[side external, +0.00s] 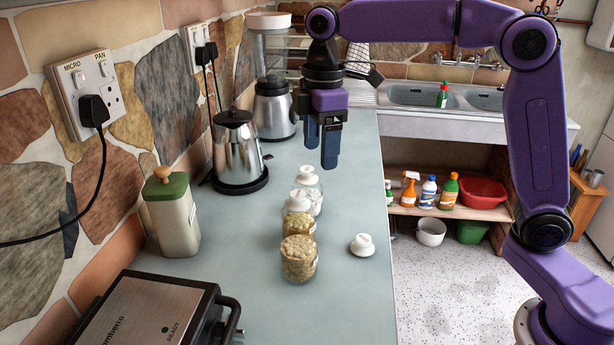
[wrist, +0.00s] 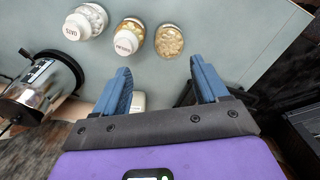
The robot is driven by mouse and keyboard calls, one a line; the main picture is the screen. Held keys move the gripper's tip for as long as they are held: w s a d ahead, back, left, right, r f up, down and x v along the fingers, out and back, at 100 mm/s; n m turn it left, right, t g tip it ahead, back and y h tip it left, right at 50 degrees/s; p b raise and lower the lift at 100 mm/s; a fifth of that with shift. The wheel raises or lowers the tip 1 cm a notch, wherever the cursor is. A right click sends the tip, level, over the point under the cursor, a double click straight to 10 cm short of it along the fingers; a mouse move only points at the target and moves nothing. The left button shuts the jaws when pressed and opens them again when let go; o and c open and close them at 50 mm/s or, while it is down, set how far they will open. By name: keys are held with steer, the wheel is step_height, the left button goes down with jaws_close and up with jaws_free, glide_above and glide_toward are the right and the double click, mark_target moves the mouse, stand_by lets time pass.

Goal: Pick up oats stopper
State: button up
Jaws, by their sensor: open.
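Three glass jars stand in a row on the counter. The rear jar (side external: 309,201) holds pale contents under a white stopper (side external: 306,173). In the wrist view this stopper (wrist: 76,27) carries small upside-down lettering that seems to read OATS. The middle jar (side external: 299,224) also has a lettered white stopper (side external: 298,200), too small to read surely. The front jar (side external: 299,260) is open and full of pale flakes. Another white stopper (side external: 363,245) lies on the counter to its right. My gripper (side external: 321,150) is open and empty, above and beyond the jars, touching nothing.
A metal coffee pot (side external: 236,150) and a blender (side external: 273,105) stand behind, left of my gripper. A green-lidded canister (side external: 173,215) stands left of the jars. A black grill (side external: 150,310) fills the front left. The counter right of the jars is mostly clear.

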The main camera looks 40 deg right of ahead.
steer(key=w+d+r+n, duration=0.1)
steer(key=w+d+r, duration=0.15)
steer(key=w, duration=0.75)
steer(key=n, duration=0.1)
glide_above(308, 169)
steer(key=shift+w+a+f, duration=0.1)
steer(key=shift+w+f, duration=0.05)
steer(key=shift+f, duration=2.75)
steer(key=shift+w+f, duration=0.1)
steer(key=shift+f, duration=2.8)
steer(key=shift+s+f, duration=0.2)
steer(key=shift+f, duration=2.45)
steer(key=c, duration=1.2)
steer(key=shift+o, duration=0.2)
steer(key=shift+r, duration=0.1)
